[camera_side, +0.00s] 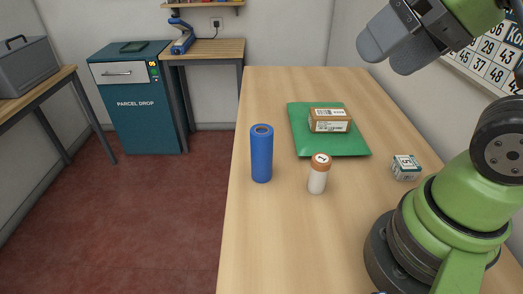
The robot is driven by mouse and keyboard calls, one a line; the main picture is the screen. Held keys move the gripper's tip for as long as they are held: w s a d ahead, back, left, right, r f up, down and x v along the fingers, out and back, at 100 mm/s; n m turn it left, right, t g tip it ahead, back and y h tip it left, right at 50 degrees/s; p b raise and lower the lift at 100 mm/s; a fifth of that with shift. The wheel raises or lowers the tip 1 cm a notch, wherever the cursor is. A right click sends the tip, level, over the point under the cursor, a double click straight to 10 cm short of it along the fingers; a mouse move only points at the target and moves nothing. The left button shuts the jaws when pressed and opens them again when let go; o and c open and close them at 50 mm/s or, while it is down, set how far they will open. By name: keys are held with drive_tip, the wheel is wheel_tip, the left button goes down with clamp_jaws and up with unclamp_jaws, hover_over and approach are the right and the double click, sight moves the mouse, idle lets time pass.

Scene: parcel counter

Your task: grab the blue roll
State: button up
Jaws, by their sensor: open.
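The blue roll (262,155) stands upright on the wooden counter (270,240), near its left edge. It has a dark hole in its top. My gripper (383,52) is high at the upper right of the picture, well above and to the right of the roll. Its two grey fingers are open. I see nothing held between them, and they are far from touching the roll.
The counter's front left is clear.

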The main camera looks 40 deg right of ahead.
drive_tip(key=shift+o, duration=1.2)
drive_tip(key=n+g+h, duration=0.2)
drive_tip(key=n+g, duration=0.5)
hover_over(261, 130)
drive_tip(key=f, duration=1.1)
drive_tip(key=shift+s+f, duration=0.25)
drive_tip(key=shift+s, duration=0.15)
drive_tip(key=shift+n, duration=0.4)
drive_tip(key=f, duration=0.6)
drive_tip(key=shift+w+f, duration=0.2)
drive_tip(key=shift+w, duration=0.2)
drive_tip(key=shift+f, duration=2.75)
drive_tip(key=c, duration=1.1)
